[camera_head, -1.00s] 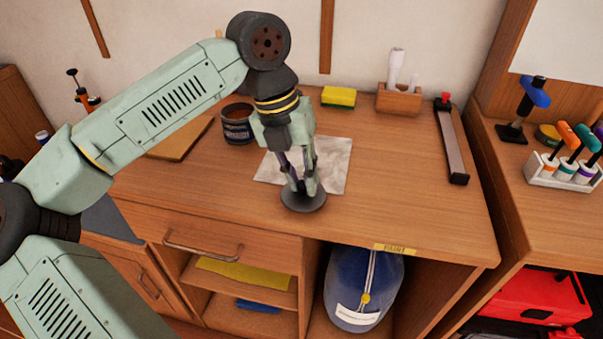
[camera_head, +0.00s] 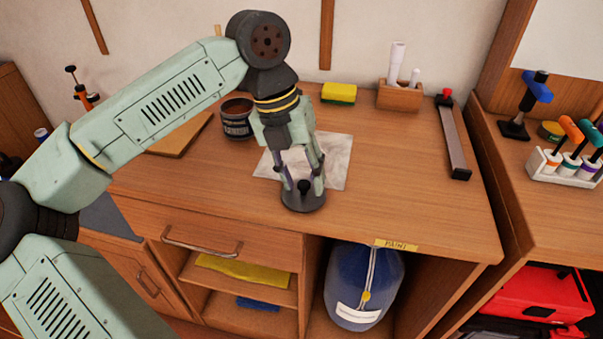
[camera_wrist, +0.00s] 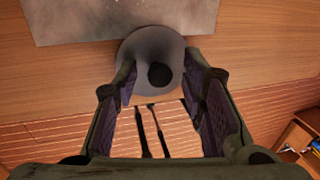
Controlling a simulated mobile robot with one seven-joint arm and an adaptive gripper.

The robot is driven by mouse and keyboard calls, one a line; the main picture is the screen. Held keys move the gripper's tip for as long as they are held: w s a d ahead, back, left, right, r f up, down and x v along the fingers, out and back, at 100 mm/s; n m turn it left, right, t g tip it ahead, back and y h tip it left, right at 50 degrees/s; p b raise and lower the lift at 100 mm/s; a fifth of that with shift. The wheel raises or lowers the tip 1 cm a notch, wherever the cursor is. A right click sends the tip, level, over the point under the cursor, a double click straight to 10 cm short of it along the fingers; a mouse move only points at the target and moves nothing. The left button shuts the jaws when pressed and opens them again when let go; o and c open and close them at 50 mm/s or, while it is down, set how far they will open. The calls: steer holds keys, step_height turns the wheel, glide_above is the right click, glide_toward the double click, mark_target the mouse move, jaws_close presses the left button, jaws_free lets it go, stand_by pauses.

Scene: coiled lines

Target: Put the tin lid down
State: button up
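The tin lid (camera_head: 303,203) is a dark grey disc with a black knob. It lies flat on the wooden worktop (camera_head: 400,205) close to the front edge, and its far rim meets or overlaps the near edge of a grey sheet. My gripper (camera_head: 304,184) is above the lid with its fingers spread on either side of the knob. In the wrist view the lid (camera_wrist: 143,45) shows between the open fingers (camera_wrist: 160,72), with a gap on each side of the knob. An open dark tin (camera_head: 236,124) stands behind, left of my gripper.
The grey sheet (camera_head: 335,165) lies behind the lid. A yellow sponge (camera_head: 339,93), a wooden holder (camera_head: 399,96) and a long grey bar tool (camera_head: 455,142) stand or lie farther back and right. The worktop right of the lid is clear. A drawer (camera_head: 215,230) is below.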

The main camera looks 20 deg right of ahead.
steer(key=shift+r+p, duration=0.5)
steer(key=shift+r, duration=0.3)
steer(key=b+v, duration=0.2)
steer(key=v, duration=0.9)
steer(key=shift+r, duration=0.2)
